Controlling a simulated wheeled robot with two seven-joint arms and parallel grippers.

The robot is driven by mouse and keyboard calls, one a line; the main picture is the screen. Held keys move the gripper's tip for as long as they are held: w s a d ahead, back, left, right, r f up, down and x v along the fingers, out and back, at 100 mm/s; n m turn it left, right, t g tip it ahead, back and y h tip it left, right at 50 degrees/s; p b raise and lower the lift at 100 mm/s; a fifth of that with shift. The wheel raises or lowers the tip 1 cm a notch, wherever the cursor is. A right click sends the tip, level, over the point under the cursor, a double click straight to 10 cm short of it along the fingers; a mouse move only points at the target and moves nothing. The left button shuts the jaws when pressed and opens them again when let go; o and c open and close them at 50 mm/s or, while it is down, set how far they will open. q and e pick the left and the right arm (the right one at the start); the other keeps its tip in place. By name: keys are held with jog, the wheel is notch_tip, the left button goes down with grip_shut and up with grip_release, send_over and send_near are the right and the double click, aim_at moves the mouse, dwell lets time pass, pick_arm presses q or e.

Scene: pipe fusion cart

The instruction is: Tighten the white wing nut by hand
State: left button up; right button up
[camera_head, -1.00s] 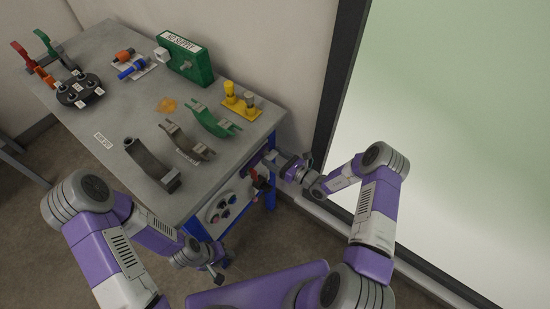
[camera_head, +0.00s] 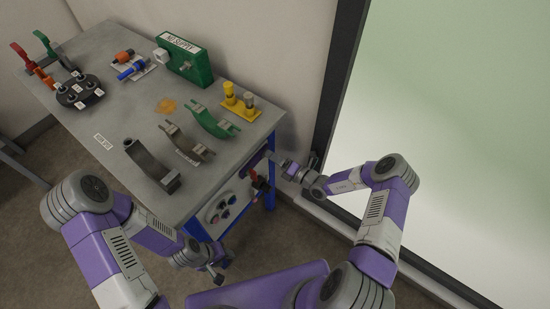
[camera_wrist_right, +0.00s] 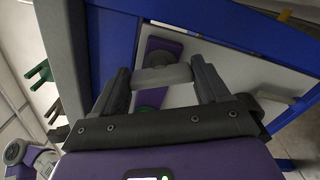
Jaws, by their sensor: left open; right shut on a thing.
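In the right wrist view, a short light-grey bar (camera_wrist_right: 163,78), apparently the white wing nut, lies between the fingertips of my right gripper (camera_wrist_right: 163,84). The fingers are shut on its two ends. A purple part (camera_wrist_right: 160,48) shows just behind it. In the head view my right gripper (camera_head: 270,160) is at the upper right end of the cart's front side, under the tabletop edge; the nut itself cannot be made out there. My left gripper (camera_head: 216,273) is open and empty, low in front of the cart.
The cart's grey tabletop (camera_head: 90,115) carries a green box (camera_head: 182,62), a yellow holder (camera_head: 238,101), several curved clamps and a black disc (camera_head: 78,92). A glass pane stands right.

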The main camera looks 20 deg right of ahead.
jog(key=m, duration=0.4)
jog(key=shift+w+m, duration=0.1)
jog(key=shift+m, duration=0.3)
dwell(0.4)
jog(key=o, duration=1.1)
jog(key=shift+c, duration=0.2)
jog(key=p+v, duration=0.1)
jog(key=v, duration=0.6)
jog(key=shift+d, duration=0.15)
